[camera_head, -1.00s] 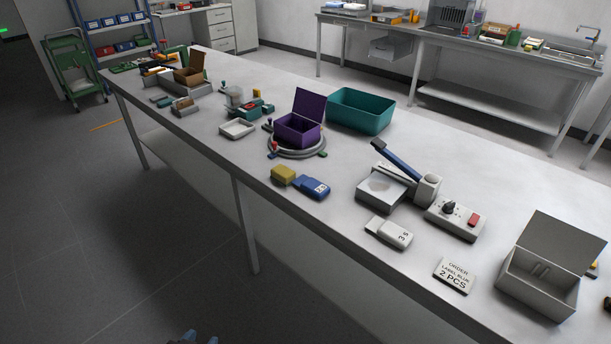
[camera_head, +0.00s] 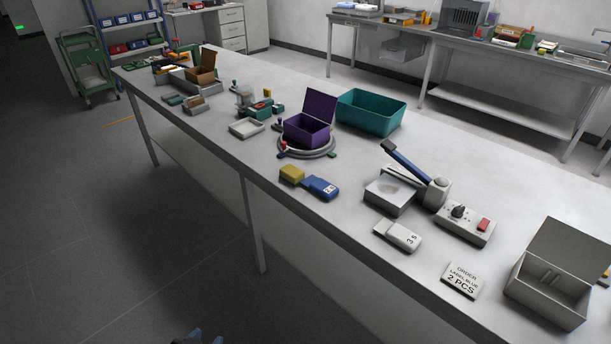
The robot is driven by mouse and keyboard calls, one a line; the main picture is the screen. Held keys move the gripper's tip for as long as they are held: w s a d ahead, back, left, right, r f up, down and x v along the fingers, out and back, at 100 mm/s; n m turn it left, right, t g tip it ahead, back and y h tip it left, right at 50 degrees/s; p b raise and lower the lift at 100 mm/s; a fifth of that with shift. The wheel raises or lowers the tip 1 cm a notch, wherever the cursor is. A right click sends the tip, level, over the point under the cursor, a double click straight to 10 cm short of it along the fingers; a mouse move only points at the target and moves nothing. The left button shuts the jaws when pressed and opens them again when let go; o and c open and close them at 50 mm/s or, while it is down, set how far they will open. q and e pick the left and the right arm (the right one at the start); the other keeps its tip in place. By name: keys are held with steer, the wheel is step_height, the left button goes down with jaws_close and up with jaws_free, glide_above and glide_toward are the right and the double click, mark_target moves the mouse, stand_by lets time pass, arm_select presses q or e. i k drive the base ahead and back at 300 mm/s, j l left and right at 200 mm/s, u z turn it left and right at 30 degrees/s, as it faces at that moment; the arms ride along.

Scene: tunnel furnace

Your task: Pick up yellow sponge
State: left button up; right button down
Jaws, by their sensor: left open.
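The two look to be touching or very close. The tips of my left gripper (camera_head: 202,338) just show at the bottom edge, open and apart from the sponge, low and in front of the bench. The rest of the left gripper is cut off by the frame. My right gripper is not in view.
Behind the sponge stand a purple lidded box (camera_head: 307,128) on a round base and a teal bin (camera_head: 371,112). A white tray (camera_head: 246,128) is to the left. A press with a blue lever (camera_head: 405,161) and a white labelled block (camera_head: 398,236) are to the right. Bare benchtop lies left of the sponge.

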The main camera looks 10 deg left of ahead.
mark_target(293, 174)
steer(key=i+j+z, duration=0.15)
steer(key=j, duration=0.2)
steer(key=i+j+z, duration=0.2)
steer(key=j, duration=0.2)
steer(key=j+z, duration=0.15)
steer(key=j, duration=0.25)
steer(key=i+j+z, duration=0.2)
steer(key=j, duration=0.2)
steer(key=k, duration=0.1)
